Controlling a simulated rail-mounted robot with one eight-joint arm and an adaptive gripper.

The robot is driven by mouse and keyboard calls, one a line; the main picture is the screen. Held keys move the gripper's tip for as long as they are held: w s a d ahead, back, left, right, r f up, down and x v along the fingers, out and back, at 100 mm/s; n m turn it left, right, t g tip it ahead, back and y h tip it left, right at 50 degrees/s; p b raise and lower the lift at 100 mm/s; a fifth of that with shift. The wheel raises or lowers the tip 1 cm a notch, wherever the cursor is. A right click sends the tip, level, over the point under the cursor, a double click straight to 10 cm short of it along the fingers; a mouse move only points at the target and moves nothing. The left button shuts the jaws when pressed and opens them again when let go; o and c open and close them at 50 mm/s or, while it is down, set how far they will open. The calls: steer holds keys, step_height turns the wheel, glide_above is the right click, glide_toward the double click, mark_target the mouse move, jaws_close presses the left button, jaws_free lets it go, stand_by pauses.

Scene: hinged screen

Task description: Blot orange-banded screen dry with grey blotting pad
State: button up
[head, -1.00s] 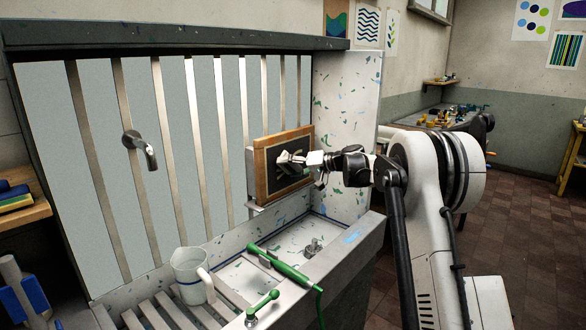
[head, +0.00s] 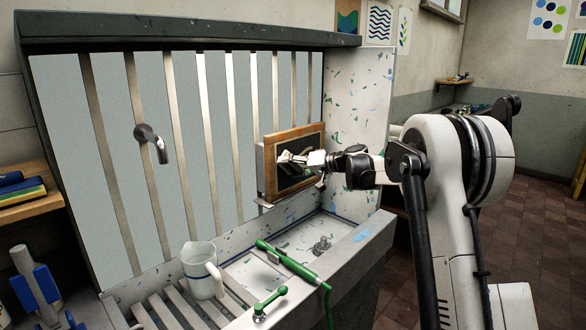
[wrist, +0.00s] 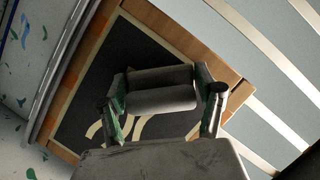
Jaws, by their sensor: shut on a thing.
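The screen is a wooden frame (head: 271,172) around a dark mesh, raised nearly upright at the back of the washout trough. Its dark mesh (wrist: 100,72) carries pale curved shapes in the wrist view, partly hidden by my gripper. My gripper (head: 291,161) is in front of the screen's face. In the wrist view my gripper (wrist: 163,95) is shut on a grey, rounded pad (wrist: 155,100) held between its fingers. The pad overlaps the mesh; I cannot tell whether it touches.
A white jug (head: 198,270) stands on the slatted left part of the trough. A green spray wand (head: 285,261) with a hose lies across the trough, near a green tap handle (head: 268,302). A metal spout (head: 152,142) sticks out from the striped back panel. A speckled side wall (head: 352,130) stands right of the screen.

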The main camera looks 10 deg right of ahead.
mark_target(290, 180)
steer(key=shift+s+a+b, duration=0.15)
steer(key=shift+s+a, duration=0.35)
steer(key=shift+a, duration=0.3)
steer(key=shift+s+a+b, duration=0.15)
steer(key=shift+s+a, duration=0.35)
steer(key=shift+a, duration=0.25)
steer(key=shift+d+f+b, duration=0.1)
steer(key=shift+f+b, duration=0.8)
steer(key=shift+f, duration=0.55)
steer(key=shift+w+d+p, duration=0.8)
steer(key=shift+w+d, duration=2.2)
steer(key=shift+d, duration=1.4)
steer(key=shift+w+d+p, duration=0.8)
steer(key=shift+w+d, duration=2.2)
steer(key=shift+d, duration=1.35)
steer(key=s+a+f+b, duration=0.2)
steer(key=a+b, duration=0.1)
steer(key=shift+s+f, duration=0.15)
steer(key=shift+f, duration=0.25)
steer(key=shift+s+a+b, duration=0.5)
steer(key=shift+s+a, duration=0.45)
steer(key=shift+a, duration=0.55)
steer(key=shift+s+a+b, duration=0.45)
steer(key=shift+s+a, duration=0.5)
steer(key=shift+a, duration=0.5)
steer(key=shift+s+a+b, duration=0.5)
steer(key=shift+s+a, duration=0.45)
steer(key=shift+a, duration=0.55)
